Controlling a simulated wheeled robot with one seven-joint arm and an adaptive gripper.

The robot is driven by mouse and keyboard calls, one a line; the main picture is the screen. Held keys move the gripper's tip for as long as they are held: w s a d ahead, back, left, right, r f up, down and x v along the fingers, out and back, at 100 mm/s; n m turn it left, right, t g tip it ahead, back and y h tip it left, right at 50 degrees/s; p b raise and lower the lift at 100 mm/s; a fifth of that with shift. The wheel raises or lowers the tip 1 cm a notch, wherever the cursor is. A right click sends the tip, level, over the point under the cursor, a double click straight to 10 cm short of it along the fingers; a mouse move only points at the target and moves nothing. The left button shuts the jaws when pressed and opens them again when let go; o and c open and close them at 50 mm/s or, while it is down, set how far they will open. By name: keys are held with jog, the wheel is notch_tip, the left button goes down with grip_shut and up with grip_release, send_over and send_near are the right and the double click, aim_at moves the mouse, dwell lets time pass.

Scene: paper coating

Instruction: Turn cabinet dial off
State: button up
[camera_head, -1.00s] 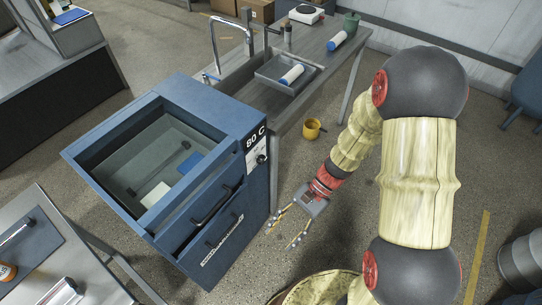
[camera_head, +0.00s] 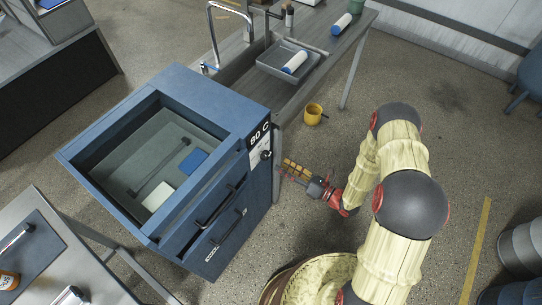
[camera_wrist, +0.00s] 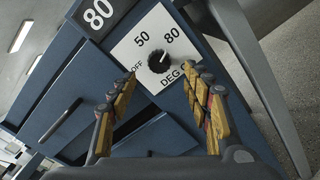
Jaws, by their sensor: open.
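The blue cabinet (camera_head: 228,105) stands left of my arm, with an open-topped basin and an "80 C" label. Its black dial (camera_head: 265,155) is on the front panel near the top right corner. In the wrist view the dial (camera_wrist: 160,62) sits on a white plate (camera_wrist: 143,48) marked OFF, 50, 80 and DEG C. The dial's light pointer is toward the 80 side, away from OFF. My gripper (camera_head: 287,169) is open just in front of the dial. In the wrist view its fingers (camera_wrist: 160,95) are spread either side below the dial, apparently not touching it.
Cabinet handles (camera_head: 215,206) stick out below the dial. A sink bench (camera_head: 290,92) with a grey tray (camera_head: 270,66) stands behind the cabinet. A yellow mug (camera_head: 313,114) is on the floor. A grey table (camera_head: 95,265) is at the lower left.

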aim_at(268, 158)
jog(key=shift+b+x, duration=0.5)
jog(key=shift+x, duration=3.4)
jog(key=shift+s, duration=0.1)
jog(key=c, duration=0.3)
jog(key=c, duration=0.8)
jog(key=shift+c, duration=0.2)
